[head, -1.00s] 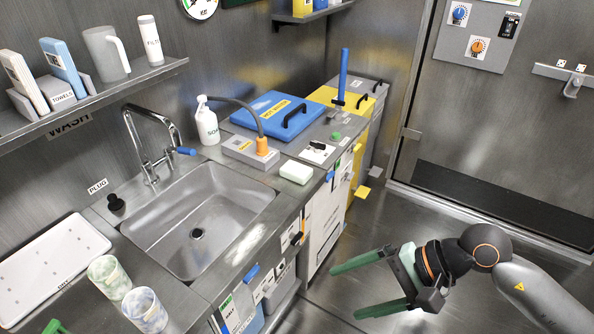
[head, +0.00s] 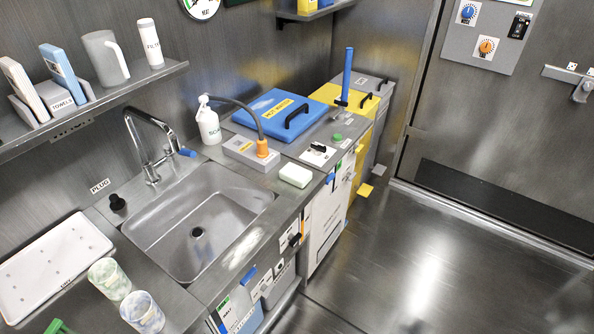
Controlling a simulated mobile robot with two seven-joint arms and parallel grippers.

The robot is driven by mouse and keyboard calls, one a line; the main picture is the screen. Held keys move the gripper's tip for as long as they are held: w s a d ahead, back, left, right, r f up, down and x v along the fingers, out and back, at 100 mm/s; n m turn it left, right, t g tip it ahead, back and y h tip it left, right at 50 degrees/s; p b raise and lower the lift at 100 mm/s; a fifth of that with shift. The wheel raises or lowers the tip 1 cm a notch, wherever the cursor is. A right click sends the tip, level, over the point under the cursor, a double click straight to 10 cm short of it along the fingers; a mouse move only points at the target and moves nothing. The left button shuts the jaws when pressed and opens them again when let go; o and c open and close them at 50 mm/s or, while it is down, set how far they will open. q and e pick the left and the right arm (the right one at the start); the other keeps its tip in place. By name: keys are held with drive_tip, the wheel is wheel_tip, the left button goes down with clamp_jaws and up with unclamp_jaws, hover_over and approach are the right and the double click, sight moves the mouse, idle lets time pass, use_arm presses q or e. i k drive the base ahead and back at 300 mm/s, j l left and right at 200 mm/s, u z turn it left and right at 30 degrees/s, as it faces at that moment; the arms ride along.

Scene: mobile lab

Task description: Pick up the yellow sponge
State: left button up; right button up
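No clearly yellow sponge stands out. A pale cream-white block (head: 295,175) with rounded edges lies on the counter's front edge, right of the sink; I cannot tell whether it is the sponge. Neither of my grippers is in view.
The steel sink (head: 205,222) has a tall faucet (head: 150,150). Behind the block are a grey box (head: 250,153) with an orange-collared hose and a soap bottle (head: 208,124). Two cups (head: 142,312) stand lower left. The floor (head: 430,270) at right is clear.

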sight(292, 173)
drive_tip(key=i+l+u, duration=0.2)
drive_tip(key=i+l, duration=0.2)
drive_tip(key=l, duration=0.25)
drive_tip(key=i+l+u, duration=0.15)
drive_tip(key=l, duration=0.2)
drive_tip(key=i+l+u, duration=0.1)
drive_tip(key=l, duration=0.3)
drive_tip(key=i+l+u, duration=0.1)
drive_tip(key=l, duration=0.25)
drive_tip(key=i, duration=0.1)
